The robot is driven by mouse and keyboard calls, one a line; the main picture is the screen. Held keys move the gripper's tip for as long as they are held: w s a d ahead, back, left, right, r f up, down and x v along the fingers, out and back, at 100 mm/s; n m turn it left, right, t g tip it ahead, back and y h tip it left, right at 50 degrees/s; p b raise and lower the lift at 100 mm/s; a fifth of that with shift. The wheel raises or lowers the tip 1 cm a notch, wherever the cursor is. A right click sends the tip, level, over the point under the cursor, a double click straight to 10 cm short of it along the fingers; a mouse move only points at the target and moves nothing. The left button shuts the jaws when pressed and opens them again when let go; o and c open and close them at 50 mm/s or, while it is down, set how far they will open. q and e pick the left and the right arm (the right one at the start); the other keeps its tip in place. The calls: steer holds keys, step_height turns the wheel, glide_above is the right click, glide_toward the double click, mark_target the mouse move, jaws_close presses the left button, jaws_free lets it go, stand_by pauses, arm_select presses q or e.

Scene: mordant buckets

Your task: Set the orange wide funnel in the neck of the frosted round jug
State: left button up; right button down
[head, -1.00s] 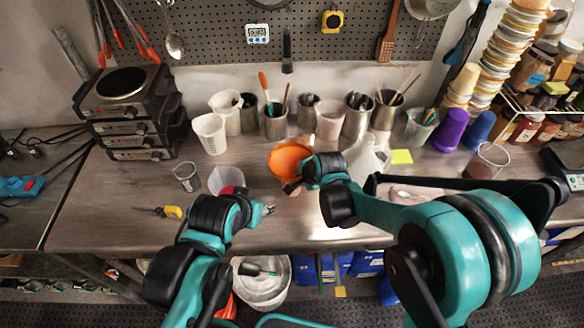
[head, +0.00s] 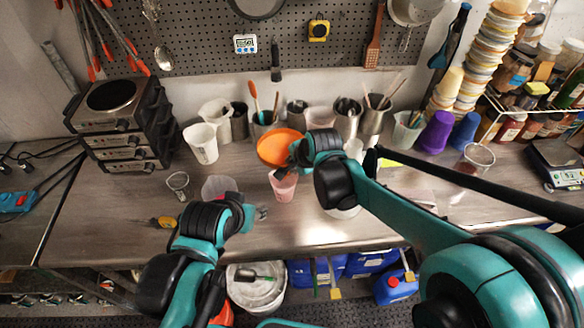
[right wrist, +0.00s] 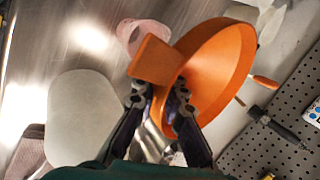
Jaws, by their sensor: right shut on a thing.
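The orange wide funnel (head: 278,146) is held up by my right gripper (head: 292,160) above the back middle of the table. In the right wrist view the fingers (right wrist: 160,95) are shut on the funnel (right wrist: 225,70), with its wide rim to the right and a short orange part to the upper left. The frosted round jug (head: 343,212) is mostly hidden behind my right arm in the head view. A pale rounded shape (right wrist: 80,120) at lower left of the wrist view looks like the jug; its neck is not clear there. My left gripper (head: 261,213) is low near the table front; its fingers are too small to read.
A pink cup (head: 284,187) stands just below the funnel in the head view. A clear beaker (head: 178,185) and a pale tub (head: 217,187) stand to the left. Several utensil pots line the back. A purple cup (head: 436,132) stands at right.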

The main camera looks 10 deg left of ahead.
steer(key=shift+r+p, duration=4.1)
steer(key=shift+r, duration=1.4)
